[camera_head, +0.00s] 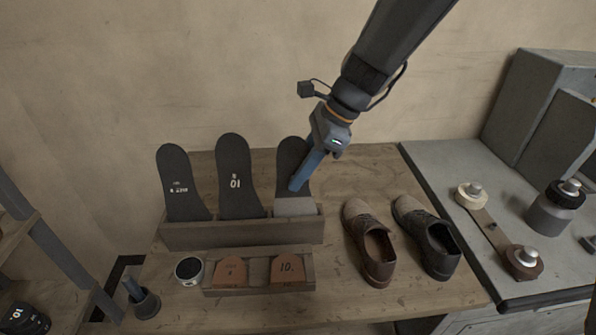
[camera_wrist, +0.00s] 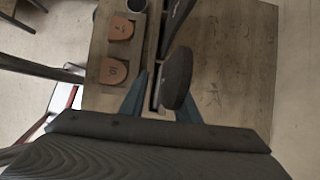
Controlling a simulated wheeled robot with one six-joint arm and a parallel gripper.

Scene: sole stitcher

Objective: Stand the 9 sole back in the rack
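The wooden rack (camera_head: 240,232) stands on the workbench with three dark soles upright in it. The right sole (camera_head: 291,152) has a light grey lower part, and my gripper covers much of its face, so no number shows; I take it for the 9 sole. The middle sole (camera_head: 233,160) reads 10; the left sole (camera_head: 173,165) has unclear print. My gripper (camera_head: 294,187) is at the right sole, fingers pointing down. In the wrist view, the fingers (camera_wrist: 162,97) stand apart, with the sole (camera_wrist: 177,72) near the right finger and a gap at the left.
Brown shoe (camera_head: 369,245) and dark shoe (camera_head: 428,238) stand right of the rack. A low tray (camera_head: 258,290) with two orange-brown pieces, a small round tin (camera_head: 189,270) and a cup (camera_head: 146,303) are in front. A grey machine table (camera_head: 470,170) with spools is at right.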

